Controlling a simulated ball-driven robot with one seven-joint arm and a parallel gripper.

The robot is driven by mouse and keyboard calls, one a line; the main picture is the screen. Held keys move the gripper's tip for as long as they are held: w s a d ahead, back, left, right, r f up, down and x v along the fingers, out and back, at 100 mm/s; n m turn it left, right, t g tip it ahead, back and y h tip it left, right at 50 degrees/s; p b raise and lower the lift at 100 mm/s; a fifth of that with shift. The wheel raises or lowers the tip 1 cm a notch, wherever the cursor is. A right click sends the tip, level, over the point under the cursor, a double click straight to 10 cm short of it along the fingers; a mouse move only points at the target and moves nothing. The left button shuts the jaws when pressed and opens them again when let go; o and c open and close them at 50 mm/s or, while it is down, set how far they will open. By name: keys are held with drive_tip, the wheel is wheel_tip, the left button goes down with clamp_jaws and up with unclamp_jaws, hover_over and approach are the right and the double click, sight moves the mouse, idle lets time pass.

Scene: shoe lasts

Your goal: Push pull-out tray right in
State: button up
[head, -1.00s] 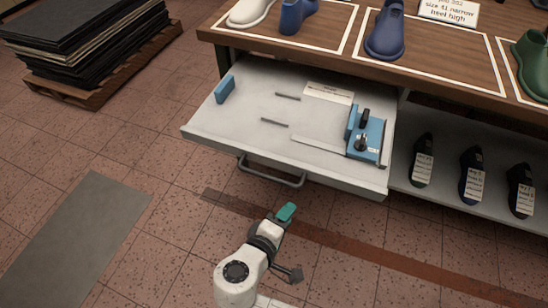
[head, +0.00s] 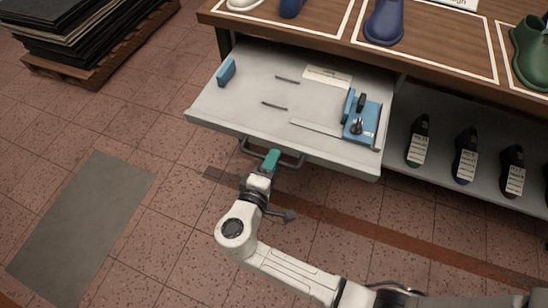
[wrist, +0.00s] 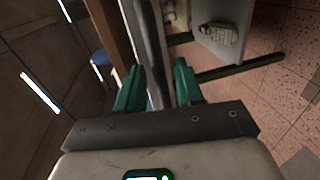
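The pull-out tray (head: 240,110) is a pale grey drawer sticking well out from under the wooden display top. On it are a blue block (head: 226,72), a blue clamp-like fixture (head: 361,120), thin grey bars and a label. A dark bar handle (head: 292,163) runs along its front face. My gripper (head: 271,160) is at this handle, just in front of the tray. In the wrist view my teal fingers (wrist: 158,88) stand apart, with a grey bar between them. I cannot tell whether they touch it.
The wooden display top (head: 310,28) above the tray carries blue and green shoe lasts. A lower shelf (head: 400,172) at right holds dark lasts with labels. A pallet of dark sheets (head: 70,45) stands at far left. A grey mat (head: 82,225) lies on open tiled floor.

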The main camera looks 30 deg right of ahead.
drive_tip(key=shift+w+d+f, duration=0.1)
drive_tip(key=shift+w+d, duration=0.25)
drive_tip(key=shift+d, duration=0.25)
drive_tip(key=shift+c, duration=0.4)
clamp_jaws()
